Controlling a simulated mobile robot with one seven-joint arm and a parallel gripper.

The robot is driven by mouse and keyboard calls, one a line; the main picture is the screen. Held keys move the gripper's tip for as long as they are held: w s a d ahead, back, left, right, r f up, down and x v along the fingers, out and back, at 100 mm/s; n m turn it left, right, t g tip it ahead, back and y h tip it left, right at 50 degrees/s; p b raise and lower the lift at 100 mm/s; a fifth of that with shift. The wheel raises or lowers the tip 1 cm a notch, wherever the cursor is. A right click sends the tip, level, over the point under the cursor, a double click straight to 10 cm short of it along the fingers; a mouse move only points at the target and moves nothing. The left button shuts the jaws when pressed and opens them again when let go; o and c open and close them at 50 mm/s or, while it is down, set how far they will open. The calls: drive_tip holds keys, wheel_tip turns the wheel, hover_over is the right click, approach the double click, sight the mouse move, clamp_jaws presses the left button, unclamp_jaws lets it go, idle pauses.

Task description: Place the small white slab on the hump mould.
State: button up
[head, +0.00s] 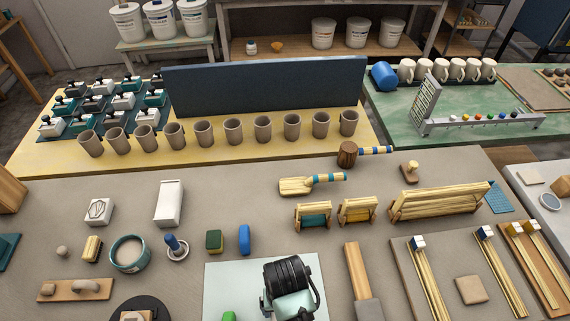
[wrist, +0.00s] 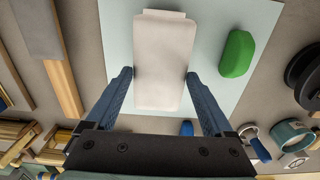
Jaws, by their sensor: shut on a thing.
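My gripper (wrist: 161,92) is shut on the small white slab (wrist: 165,62), with one finger along each long side in the wrist view. The slab is pale, with rounded corners, and lies over the pale blue mat (wrist: 115,30). A narrower white strip (wrist: 164,14) shows past its far end; I cannot tell whether it belongs to the slab or to something beneath, nor whether the slab touches anything below. In the head view my dark wrist is over the mat (head: 228,280) and hides the slab. I cannot tell for certain which thing is the hump mould.
A green rounded block (wrist: 237,53) lies on the mat to the right of the slab. In the head view, a white block (head: 169,203), a blue oval piece (head: 245,240) and a teal bowl (head: 129,252) stand left. Wooden tools and boards (head: 410,290) crowd the right.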

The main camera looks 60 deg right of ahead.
drive_tip(key=shift+f, duration=2.35)
drive_tip(key=o, duration=1.3)
drive_tip(key=shift+f, duration=0.15)
drive_tip(key=shift+c, duration=0.2)
wheel_tip(320, 180, up, 12)
drive_tip(key=shift+r, duration=0.2)
